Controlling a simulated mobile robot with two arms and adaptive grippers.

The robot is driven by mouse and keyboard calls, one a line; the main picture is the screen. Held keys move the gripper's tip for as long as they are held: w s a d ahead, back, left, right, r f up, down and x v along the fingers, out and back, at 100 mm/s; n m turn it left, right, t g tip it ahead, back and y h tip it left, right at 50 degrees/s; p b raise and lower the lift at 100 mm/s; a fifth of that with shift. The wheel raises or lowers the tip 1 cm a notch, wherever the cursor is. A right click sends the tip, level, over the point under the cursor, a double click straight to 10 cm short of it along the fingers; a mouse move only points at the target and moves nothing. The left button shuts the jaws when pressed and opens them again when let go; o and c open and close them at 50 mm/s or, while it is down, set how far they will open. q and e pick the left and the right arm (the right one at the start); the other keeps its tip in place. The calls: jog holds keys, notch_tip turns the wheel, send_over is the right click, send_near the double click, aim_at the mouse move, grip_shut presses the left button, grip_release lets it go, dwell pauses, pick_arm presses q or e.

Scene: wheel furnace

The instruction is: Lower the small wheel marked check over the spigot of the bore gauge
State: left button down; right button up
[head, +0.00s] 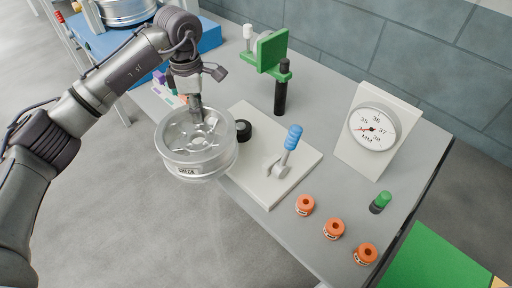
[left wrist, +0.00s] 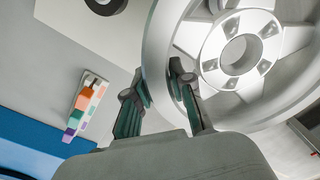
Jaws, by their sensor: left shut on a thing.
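The small silver wheel (head: 215,158) carries a label reading CHECK on its near side. It hangs roughly level over the left edge of the bench and hides the near-left part of a cream base plate (head: 258,118). My left gripper (head: 197,112) is shut on the wheel's rim; in the left wrist view (left wrist: 165,92) its fingers sit either side of the rim of the wheel (left wrist: 210,85). A black round post (head: 243,130) on the plate, perhaps the spigot, shows just right of the wheel, apart from it. A blue-handled lever (head: 290,142) stands on the plate. My right gripper is out of view.
A dial in MM (head: 374,129) stands at the right. Several orange rings (head: 334,229) and a green-topped plug (head: 381,202) lie at the front right. A green bracket (head: 271,51) with a black-handled tool stands behind the plate. Coloured blocks (left wrist: 82,104) lie behind the wheel.

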pick_arm(q)
jog(key=shift+w+d+f+n+b, duration=0.45)
jog(key=shift+w+f+n+b, duration=0.35)
jog(key=shift+w+f+n, duration=0.75)
jog(key=shift+w+d+f+n+b, duration=0.4)
jog(key=shift+w+f+n+b, duration=0.5)
jog(key=shift+w+n, duration=1.25)
jog(key=shift+w+d+f+n+b, duration=0.45)
jog(key=shift+w+f+n+b, duration=0.2)
jog(key=shift+w+f+n, duration=0.95)
jog(key=shift+w+r, duration=0.25)
jog(key=shift+w, duration=0.05)
jog(key=shift+s+r+p, duration=0.1)
jog(key=shift+p, duration=0.2)
jog(key=shift+f+b, duration=0.95)
jog(key=shift+f, duration=0.5)
jog(key=c, duration=0.9)
grip_release()
jog(key=shift+s+f, duration=0.1)
